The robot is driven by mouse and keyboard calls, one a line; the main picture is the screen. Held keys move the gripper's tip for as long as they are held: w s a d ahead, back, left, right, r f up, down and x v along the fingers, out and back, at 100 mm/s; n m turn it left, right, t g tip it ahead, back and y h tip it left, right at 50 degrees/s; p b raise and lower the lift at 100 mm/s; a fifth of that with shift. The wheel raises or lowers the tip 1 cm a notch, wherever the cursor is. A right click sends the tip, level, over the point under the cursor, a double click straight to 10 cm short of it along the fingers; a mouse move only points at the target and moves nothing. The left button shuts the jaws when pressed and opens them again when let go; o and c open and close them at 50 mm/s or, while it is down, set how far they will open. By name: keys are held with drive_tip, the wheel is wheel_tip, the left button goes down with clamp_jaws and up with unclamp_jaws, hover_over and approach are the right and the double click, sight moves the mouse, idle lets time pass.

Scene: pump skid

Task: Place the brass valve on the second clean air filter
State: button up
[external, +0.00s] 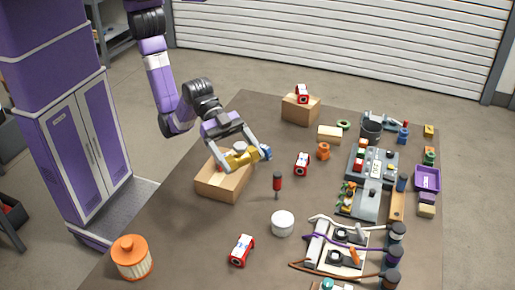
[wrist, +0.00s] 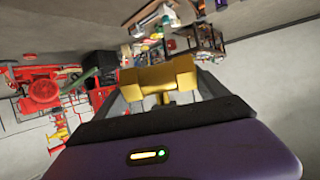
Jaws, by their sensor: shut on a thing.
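My gripper (external: 244,158) is shut on the brass valve (external: 236,161), a yellow-gold piece. It holds the valve over or at the top of a cardboard box (external: 226,187) left of the table's middle; I cannot tell whether they touch. In the wrist view the valve (wrist: 160,77) sits crosswise between the fingers. A pleated cream filter with an orange cap (external: 132,257) stands upright at the table's front left, well away from my gripper. I cannot tell a second clean air filter for sure.
A red-handled tool (external: 277,184) and a white round tub (external: 282,224) stand right of the box. Red-and-white parts lie at the front (external: 241,250) and middle (external: 302,164). Another cardboard box (external: 300,110) is at the back. Pump equipment (external: 368,185) crowds the right side.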

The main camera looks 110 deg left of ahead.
drive_tip(key=s+d+r+m+g+h, duration=0.1)
drive_tip(key=s+d+r, duration=0.1)
drive_tip(key=s+d, duration=0.5)
drive_tip(key=s+d+r+m+g+h, duration=0.1)
drive_tip(key=s+d+m+h, duration=0.1)
drive_tip(key=s+d, duration=0.6)
drive_tip(key=r+b, duration=0.1)
hover_over(126, 242)
drive_tip(key=shift+n+y, duration=0.4)
wheel_tip(126, 242, down, 20)
drive_tip(key=shift+r+p, duration=0.15)
drive_tip(key=shift+p, duration=0.15)
drive_tip(key=shift+f, duration=0.2)
drive_tip(key=o, duration=1.7)
